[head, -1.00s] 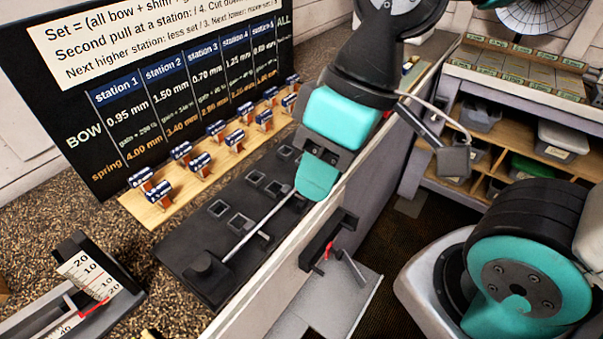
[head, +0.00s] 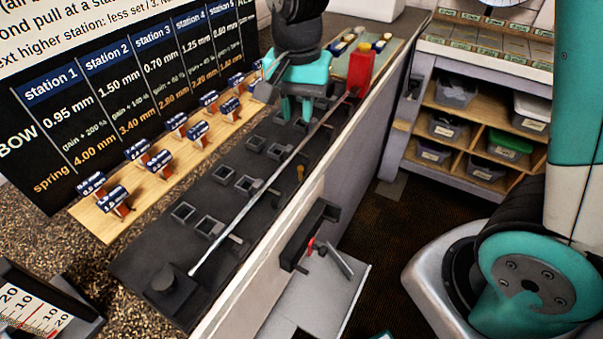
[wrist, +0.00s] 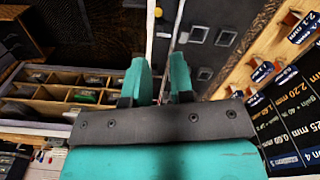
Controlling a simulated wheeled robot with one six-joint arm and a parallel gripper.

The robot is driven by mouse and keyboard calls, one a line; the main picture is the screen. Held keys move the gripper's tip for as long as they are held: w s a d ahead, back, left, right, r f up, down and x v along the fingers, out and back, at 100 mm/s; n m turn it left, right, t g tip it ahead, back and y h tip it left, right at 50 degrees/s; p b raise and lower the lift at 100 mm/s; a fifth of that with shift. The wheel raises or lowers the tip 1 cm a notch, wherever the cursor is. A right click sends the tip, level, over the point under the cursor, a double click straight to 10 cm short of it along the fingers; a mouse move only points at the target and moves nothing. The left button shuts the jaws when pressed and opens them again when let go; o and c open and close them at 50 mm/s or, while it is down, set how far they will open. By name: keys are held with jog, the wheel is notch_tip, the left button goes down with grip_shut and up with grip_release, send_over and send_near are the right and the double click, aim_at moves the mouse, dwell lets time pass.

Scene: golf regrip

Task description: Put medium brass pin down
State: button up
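A small brass-coloured pin (head: 300,172) stands on the black board (head: 150,245), near its right edge and beside the long shaft (head: 240,214). I cannot tell its size from here. A small gold spot, likely this pin (wrist: 158,12), shows at the top of the wrist view. My gripper (head: 295,118) points down over the far part of the board, left of the shaft's far end. In the wrist view my gripper (wrist: 160,75) has its two teal fingers apart with a gap between them, and nothing is seen held. The fingertips' height above the board is unclear.
Square sockets (head: 222,174) line the black board. A wooden rack (head: 155,185) with several blue-and-white cylinders runs along the left. A red block (head: 360,72) stands at the shaft's far end. A small shelf (head: 325,290) juts below the bench edge.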

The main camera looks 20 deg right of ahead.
aim_at(300, 168)
notch_tip(300, 168, down, 10)
jog(key=shift+f+p, duration=0.2)
jog(key=shift+p, duration=0.4)
jog(key=shift+d+f+p, duration=0.2)
jog(key=shift+f+p, duration=0.6)
jog(key=shift+f, duration=1.85)
grip_shut()
